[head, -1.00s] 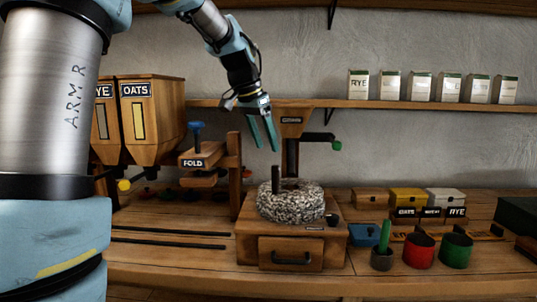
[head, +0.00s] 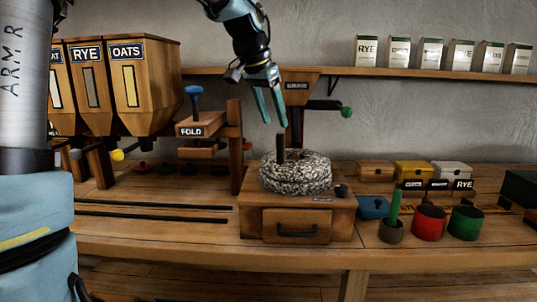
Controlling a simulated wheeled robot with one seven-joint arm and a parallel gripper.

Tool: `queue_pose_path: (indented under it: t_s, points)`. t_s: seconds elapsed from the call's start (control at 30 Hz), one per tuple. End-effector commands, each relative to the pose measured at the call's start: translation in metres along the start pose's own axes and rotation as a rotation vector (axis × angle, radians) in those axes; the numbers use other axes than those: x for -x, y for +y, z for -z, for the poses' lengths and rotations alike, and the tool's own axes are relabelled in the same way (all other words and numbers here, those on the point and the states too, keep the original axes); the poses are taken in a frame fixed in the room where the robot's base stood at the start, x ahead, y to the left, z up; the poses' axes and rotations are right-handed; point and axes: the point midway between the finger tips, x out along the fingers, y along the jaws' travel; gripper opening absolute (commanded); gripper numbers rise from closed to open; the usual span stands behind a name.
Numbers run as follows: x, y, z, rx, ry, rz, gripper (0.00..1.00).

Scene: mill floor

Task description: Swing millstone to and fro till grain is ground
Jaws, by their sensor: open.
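The speckled grey millstone (head: 296,177) lies on top of a wooden mill box (head: 250,215). A dark upright handle (head: 280,146) stands on the left part of the stone. The box has a shut drawer (head: 297,226) in its front. My gripper (head: 270,118) hangs above the stone with its teal fingers pointing down. It is open and empty, and its tips appear a little above and left of the handle top, apart from it. A hopper labelled GRAIN (head: 298,88) stands behind the stone. I cannot see any grain or flour.
A wooden FOLD press (head: 200,128) stands left of the mill, near the RYE and OATS bins (head: 128,90). Right are a green pestle in a mortar (head: 391,225), a red cup (head: 430,223), a green cup (head: 467,223) and small boxes (head: 414,171). A shelf (head: 360,72) holds labelled packets.

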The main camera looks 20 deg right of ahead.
Motion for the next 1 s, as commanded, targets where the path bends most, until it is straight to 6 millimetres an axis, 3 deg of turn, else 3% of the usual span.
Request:
queue_pose_path:
  t_s: [0.17,0.7,1.0]
  points:
    - [-0.011,0.007,0.002,-0.005,-0.001,-0.003,0.61]
    - [-0.098,0.007,0.002,-0.005,0.0,-0.003,0.61]
    - [-0.11,0.007,0.002,-0.005,0.002,-0.001,0.61]
